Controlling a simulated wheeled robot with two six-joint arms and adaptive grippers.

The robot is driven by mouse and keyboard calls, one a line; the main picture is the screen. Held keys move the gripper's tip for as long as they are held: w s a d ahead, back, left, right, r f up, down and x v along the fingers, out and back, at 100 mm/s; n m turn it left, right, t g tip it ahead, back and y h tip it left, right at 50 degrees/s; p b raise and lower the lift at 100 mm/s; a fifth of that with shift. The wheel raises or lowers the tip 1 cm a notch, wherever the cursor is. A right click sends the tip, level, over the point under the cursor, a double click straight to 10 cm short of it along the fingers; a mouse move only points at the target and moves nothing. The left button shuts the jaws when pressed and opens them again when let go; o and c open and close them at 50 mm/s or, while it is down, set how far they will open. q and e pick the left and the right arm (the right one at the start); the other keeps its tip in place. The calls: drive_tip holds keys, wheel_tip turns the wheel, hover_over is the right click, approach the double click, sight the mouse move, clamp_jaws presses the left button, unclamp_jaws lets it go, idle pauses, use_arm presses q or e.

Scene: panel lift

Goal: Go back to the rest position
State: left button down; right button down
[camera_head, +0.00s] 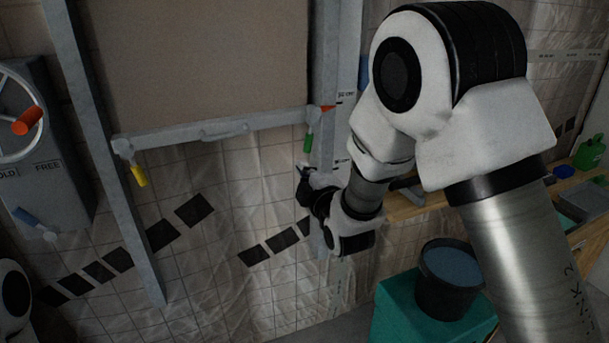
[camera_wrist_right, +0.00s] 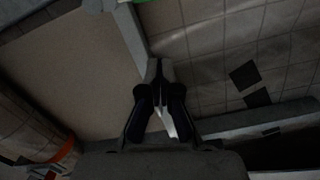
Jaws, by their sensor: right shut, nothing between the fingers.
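My right gripper (camera_head: 303,182) is in front of the right rail of the panel frame, just below the green-handled lever (camera_head: 308,140). In the right wrist view its fingers (camera_wrist_right: 158,75) are shut with nothing between them. The large beige panel (camera_head: 200,55) sits raised between two grey rails (camera_head: 85,130). A yellow-handled lever (camera_head: 138,176) hangs at its lower left corner. My left gripper is not in view; only a white and black part of my arm shows at the lower left edge.
A wall unit with a wheel and orange knob (camera_head: 27,121) is at the left, with a blue lever (camera_head: 27,216) below. A black bucket (camera_head: 449,278) stands on a teal box (camera_head: 396,312). A wooden bench (camera_head: 404,208) runs along the right, with a green can (camera_head: 590,152).

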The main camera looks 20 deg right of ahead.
drive_tip(key=s+d+f+m+g+p, duration=0.1)
drive_tip(key=s+f+g, duration=0.45)
drive_tip(key=f, duration=1.05)
drive_tip(key=s+d+f+m+g, duration=0.1)
drive_tip(key=s+f+m+g, duration=0.15)
drive_tip(key=s+f, duration=0.95)
drive_tip(key=s+f+m+g, duration=0.5)
drive_tip(key=s+f+m, duration=0.1)
drive_tip(key=s, duration=0.5)
drive_tip(key=s+f+m+g, duration=0.5)
drive_tip(key=s+f+m, duration=0.1)
drive_tip(key=s, duration=0.5)
drive_tip(key=shift+s+f+p, duration=0.2)
drive_tip(key=shift+s+p, duration=0.1)
drive_tip(key=shift+s, duration=0.05)
